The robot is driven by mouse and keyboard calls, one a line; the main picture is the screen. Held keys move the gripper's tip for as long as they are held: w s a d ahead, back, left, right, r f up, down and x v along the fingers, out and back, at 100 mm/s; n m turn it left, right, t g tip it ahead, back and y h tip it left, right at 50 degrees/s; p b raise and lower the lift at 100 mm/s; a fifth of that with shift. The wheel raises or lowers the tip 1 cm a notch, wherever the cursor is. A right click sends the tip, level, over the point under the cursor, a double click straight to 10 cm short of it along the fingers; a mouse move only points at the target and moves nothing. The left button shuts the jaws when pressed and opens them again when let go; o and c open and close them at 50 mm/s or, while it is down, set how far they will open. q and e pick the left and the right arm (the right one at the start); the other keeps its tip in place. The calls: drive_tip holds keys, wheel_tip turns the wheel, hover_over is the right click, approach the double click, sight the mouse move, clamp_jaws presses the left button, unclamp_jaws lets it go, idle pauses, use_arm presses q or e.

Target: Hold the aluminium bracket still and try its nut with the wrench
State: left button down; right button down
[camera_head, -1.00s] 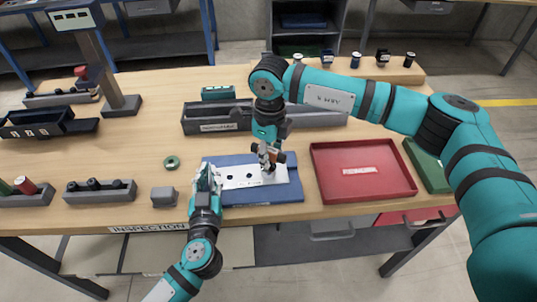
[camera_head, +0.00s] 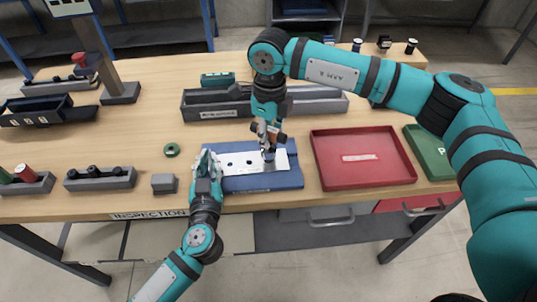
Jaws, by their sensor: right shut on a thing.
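The aluminium bracket (camera_head: 240,163), a pale plate with dark holes, lies on a blue mat (camera_head: 262,184) at the front middle of the table. My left gripper (camera_head: 207,160) is at the bracket's left end; its fingers are too small to tell whether they are open or shut. My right gripper (camera_head: 266,124) is over the bracket's right part, shut on a small orange and dark tool (camera_head: 270,132), apparently the wrench. A dark thing, seemingly the nut (camera_head: 268,154), shows just below it on the bracket. Whether tool and nut touch cannot be told.
A red tray (camera_head: 398,180) lies to the right, with a green tray (camera_head: 428,150) beyond it. A long grey bin (camera_head: 200,113) stands behind the mat.

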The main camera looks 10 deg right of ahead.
drive_tip(key=shift+r, duration=1.35)
use_arm(q)
drive_tip(key=c, duration=1.4)
unclamp_jaws()
use_arm(e)
drive_tip(key=shift+r, duration=0.25)
drive_tip(key=shift+r+p, duration=0.55)
drive_tip(key=shift+p, duration=0.25)
drive_tip(key=shift+r+p, duration=0.4)
use_arm(q)
drive_tip(key=s+a, duration=0.3)
drive_tip(key=s, duration=0.6)
drive_tip(key=s+a, duration=0.3)
drive_tip(key=s, duration=0.5)
drive_tip(key=shift+s+a+r, duration=0.25)
drive_tip(key=shift+s+r, duration=0.05)
drive_tip(key=shift+s, duration=0.1)
